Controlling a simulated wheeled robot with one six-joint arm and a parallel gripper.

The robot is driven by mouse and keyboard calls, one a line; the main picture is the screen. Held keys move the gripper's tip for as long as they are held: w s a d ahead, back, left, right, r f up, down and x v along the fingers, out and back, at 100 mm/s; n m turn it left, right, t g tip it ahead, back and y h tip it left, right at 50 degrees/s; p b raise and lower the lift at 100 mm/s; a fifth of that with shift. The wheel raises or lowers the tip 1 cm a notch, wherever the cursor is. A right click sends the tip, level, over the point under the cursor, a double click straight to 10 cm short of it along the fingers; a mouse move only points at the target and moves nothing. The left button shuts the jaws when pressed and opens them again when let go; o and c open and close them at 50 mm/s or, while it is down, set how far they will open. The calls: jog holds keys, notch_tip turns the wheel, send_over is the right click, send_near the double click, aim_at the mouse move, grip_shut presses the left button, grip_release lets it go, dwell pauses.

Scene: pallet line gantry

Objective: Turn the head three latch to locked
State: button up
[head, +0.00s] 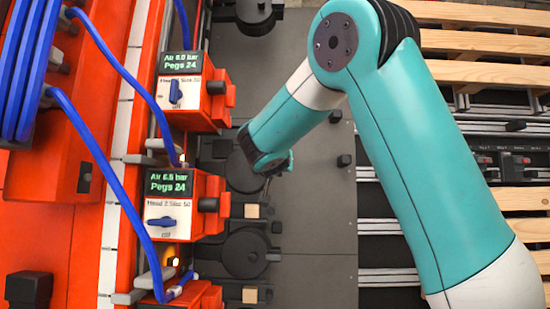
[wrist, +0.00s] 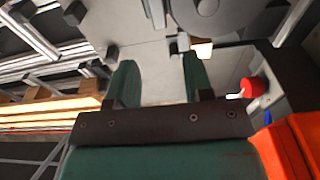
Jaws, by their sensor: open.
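Red head units stand along the line in the head view. The upper unit (head: 217,105) has a blue knob (head: 175,92) standing upright; its head number is too blurred to read surely. The lower unit (head: 207,187) seems to read Head 2, and its blue knob (head: 163,221) lies level. I cannot tell for sure which part is the head three latch. My gripper (wrist: 160,82) is open and empty in the wrist view, its two green fingers apart. In the head view my arm reaches down right of the units, and its fingertips are hard to make out.
Dark round discs (head: 245,253) sit on the grey plate (head: 307,200) right of the units. Blue hoses (head: 100,160) loop over the red frame at left. Wooden pallets (head: 485,45) stand at right. A red knob (wrist: 253,87) is right of my fingers.

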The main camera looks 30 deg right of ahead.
jog(key=p+x, duration=0.3)
jog(key=x, duration=0.6)
jog(key=shift+w+d+f+p, duration=0.15)
jog(key=shift+w+p, duration=0.1)
jog(key=shift+p, duration=0.1)
grip_shut()
